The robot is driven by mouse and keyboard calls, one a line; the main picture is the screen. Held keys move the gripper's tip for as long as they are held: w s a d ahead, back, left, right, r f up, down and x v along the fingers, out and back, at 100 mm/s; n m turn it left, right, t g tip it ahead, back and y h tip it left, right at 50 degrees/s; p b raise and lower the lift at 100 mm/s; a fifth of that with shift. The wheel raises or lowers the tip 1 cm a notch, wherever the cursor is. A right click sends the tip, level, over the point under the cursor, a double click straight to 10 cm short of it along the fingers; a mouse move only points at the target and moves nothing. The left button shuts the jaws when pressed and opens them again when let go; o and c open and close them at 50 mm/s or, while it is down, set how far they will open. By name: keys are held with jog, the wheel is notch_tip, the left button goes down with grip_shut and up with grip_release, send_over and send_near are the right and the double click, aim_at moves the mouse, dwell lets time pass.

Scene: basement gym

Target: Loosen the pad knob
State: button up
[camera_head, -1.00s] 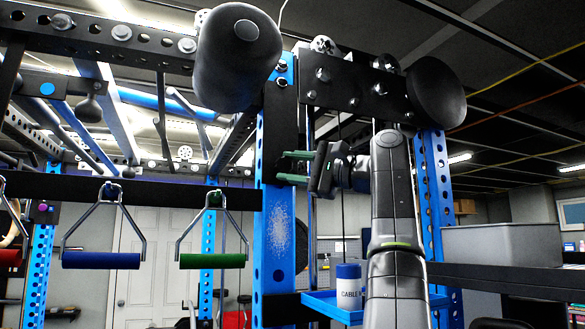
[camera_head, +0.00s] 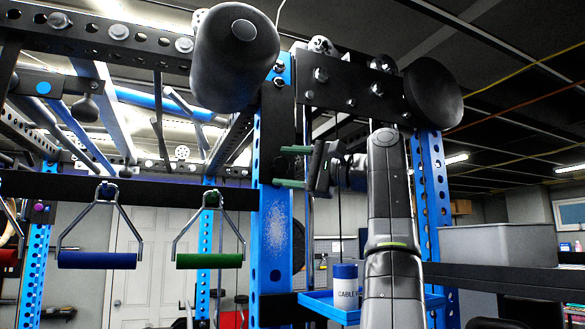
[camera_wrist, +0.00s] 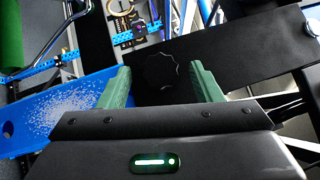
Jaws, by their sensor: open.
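The pad knob (camera_wrist: 162,70) is a dark, lobed star-shaped knob on a black plate (camera_wrist: 240,62) in the wrist view. My gripper (camera_wrist: 160,88) is open, with one green finger to the left of the knob and one to the right. The knob lies between the fingers in the picture; I see no contact, and the depth between them is hard to tell. In the head view my gripper (camera_head: 291,166) points left at the blue upright (camera_head: 275,235) with its black sleeve.
A large black roller pad (camera_head: 235,60) and a round black pad (camera_head: 433,92) sit above my arm. Blue (camera_head: 97,260) and green (camera_head: 209,260) handles hang at left. A blue tray (camera_head: 318,300) with a labelled can (camera_head: 345,285) is below. A grey bin (camera_head: 498,246) is at right.

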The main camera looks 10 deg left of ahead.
jog(key=shift+d, duration=0.1)
jog(key=b+v, duration=0.1)
jog(key=v, duration=1.2)
jog(key=shift+d, duration=0.3)
jog(key=shift+a, duration=0.1)
jog(key=p+x, duration=0.1)
jog(key=x, duration=1.2)
jog(key=shift+a, duration=0.35)
jog(key=shift+d, duration=0.15)
